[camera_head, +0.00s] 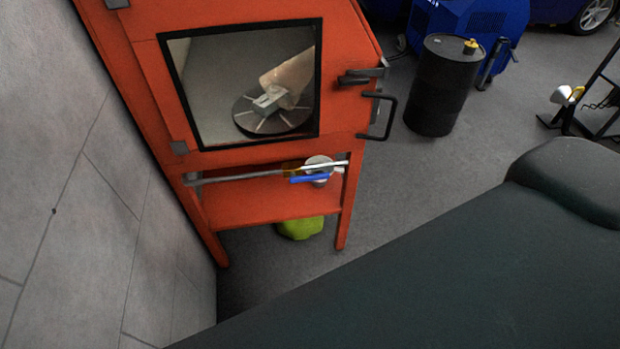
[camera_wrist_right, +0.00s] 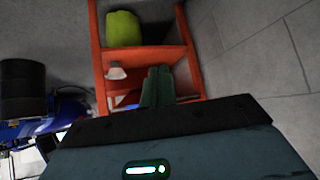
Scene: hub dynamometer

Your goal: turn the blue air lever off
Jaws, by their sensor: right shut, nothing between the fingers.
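The blue air lever (camera_head: 310,178) sits on a pale pipe (camera_head: 245,176) across the front of the orange cabinet, below its window. It lies roughly in line with the pipe, next to a brass-coloured fitting (camera_head: 291,167). In the right wrist view, a bit of blue (camera_wrist_right: 131,98), likely the lever, shows beside my fingers. My right gripper (camera_wrist_right: 159,72) is shut and empty, its green fingers pointing toward the cabinet's lower part. I cannot tell whether they touch the lever. My left gripper is not in view.
The orange cabinet (camera_head: 270,205) stands by a grey wall (camera_head: 70,150). A round grey-white part (camera_head: 318,160) is behind the lever. A lime-green object (camera_head: 300,228) is under the shelf. A black drum (camera_head: 440,85) stands to the right, with open floor between.

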